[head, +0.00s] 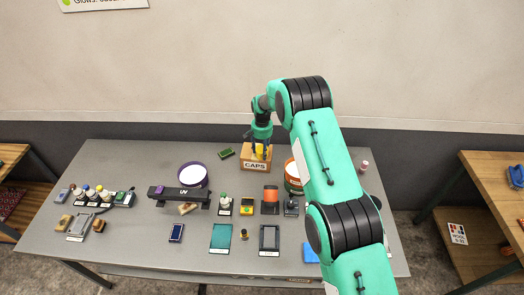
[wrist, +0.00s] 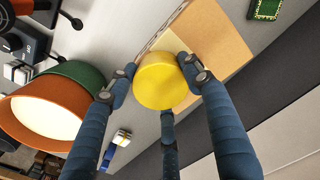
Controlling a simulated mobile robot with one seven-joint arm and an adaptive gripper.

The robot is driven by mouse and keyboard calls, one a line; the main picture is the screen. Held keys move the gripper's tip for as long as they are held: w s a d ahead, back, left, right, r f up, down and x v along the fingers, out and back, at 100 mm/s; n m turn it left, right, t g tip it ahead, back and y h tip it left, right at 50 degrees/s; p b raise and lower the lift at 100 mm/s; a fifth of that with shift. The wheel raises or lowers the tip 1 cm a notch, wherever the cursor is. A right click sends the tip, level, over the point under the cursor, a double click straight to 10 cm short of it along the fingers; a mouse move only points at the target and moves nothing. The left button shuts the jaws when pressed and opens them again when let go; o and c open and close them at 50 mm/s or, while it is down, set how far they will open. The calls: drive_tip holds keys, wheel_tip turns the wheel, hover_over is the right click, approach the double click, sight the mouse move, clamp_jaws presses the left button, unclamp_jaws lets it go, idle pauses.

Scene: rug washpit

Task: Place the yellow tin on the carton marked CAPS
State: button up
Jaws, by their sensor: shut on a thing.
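The yellow tin (wrist: 162,82) is held between the fingers of my gripper (wrist: 160,85) in the wrist view. In the head view the yellow tin (head: 260,149) shows small at my gripper (head: 260,146), right over the carton marked CAPS (head: 256,162). The brown carton (wrist: 220,42) lies behind the tin in the wrist view, with part of its top bare. I cannot tell whether the tin touches the carton top.
An orange and green tub (head: 293,176) stands just right of the carton. A purple-rimmed tub (head: 192,177) stands to the left. A green block (head: 226,153) lies near the carton's left. Several small items cover the front of the grey table (head: 130,235).

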drive_tip(key=shift+f, duration=0.15)
drive_tip(key=o, duration=1.2)
drive_tip(key=shift+r, duration=0.2)
drive_tip(key=shift+r+b, duration=0.95)
drive_tip(key=shift+r, duration=5.05)
